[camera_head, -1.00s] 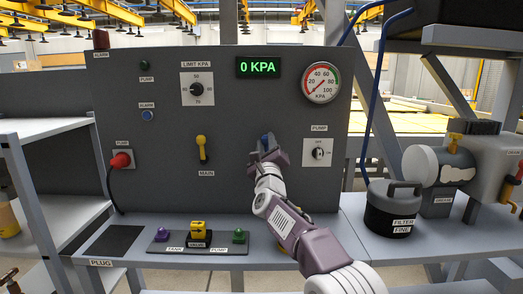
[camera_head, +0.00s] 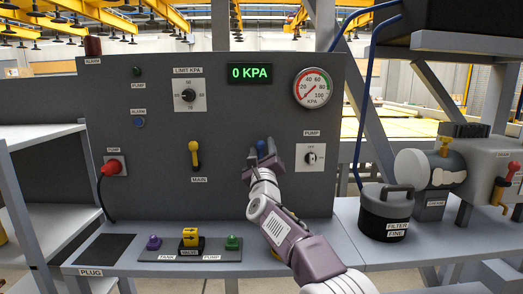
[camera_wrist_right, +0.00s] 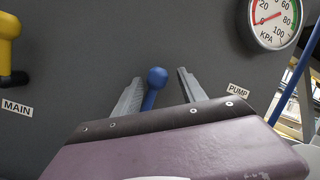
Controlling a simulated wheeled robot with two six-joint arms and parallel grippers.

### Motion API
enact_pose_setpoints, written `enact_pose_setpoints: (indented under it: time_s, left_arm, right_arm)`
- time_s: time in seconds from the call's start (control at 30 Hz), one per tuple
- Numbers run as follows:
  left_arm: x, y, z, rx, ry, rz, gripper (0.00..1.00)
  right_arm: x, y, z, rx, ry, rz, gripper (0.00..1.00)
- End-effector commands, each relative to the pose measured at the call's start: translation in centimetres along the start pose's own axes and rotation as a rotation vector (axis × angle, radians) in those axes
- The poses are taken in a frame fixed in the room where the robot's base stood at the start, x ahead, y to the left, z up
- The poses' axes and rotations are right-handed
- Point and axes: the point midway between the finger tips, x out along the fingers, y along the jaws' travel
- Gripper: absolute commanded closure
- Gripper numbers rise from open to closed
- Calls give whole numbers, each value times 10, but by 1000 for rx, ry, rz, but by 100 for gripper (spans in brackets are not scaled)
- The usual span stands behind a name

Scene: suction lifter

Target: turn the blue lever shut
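The blue lever (camera_head: 262,148) is on the grey control panel, between the yellow MAIN lever and the PUMP switch. Its rounded knob points up. My right gripper (camera_head: 263,155) is at the lever, with the fingers pointing toward the panel. In the right wrist view the blue lever (camera_wrist_right: 156,78) stands between the two fingers of the open gripper (camera_wrist_right: 160,88), with a gap on the right; on the left it is close to the finger. Contact cannot be told. The lever's lower part and label are hidden by my gripper. My left gripper is out of view.
The yellow MAIN lever (camera_head: 195,152) is left of the blue one. The PUMP switch (camera_head: 311,157) is close on the right. The gauge (camera_head: 312,88) and 0 KPA display (camera_head: 249,73) are above. A dark filter canister (camera_head: 386,212) stands on the shelf at right.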

Motion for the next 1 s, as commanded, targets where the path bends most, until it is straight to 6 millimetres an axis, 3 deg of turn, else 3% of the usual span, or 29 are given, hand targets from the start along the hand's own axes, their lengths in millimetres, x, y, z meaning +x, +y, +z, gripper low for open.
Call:
enact_pose_setpoints:
  time_s: [0.27, 0.7, 1.0]
  left_arm:
    - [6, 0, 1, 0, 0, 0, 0]
    - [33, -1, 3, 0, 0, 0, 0]
    - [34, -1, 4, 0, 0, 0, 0]
  right_arm:
    - [-8, 1, 0, 1, -2, 0, 51]
    - [-77, 1, 0, 1, -2, 1, 51]
    - [-91, 0, 0, -1, 0, 0, 51]
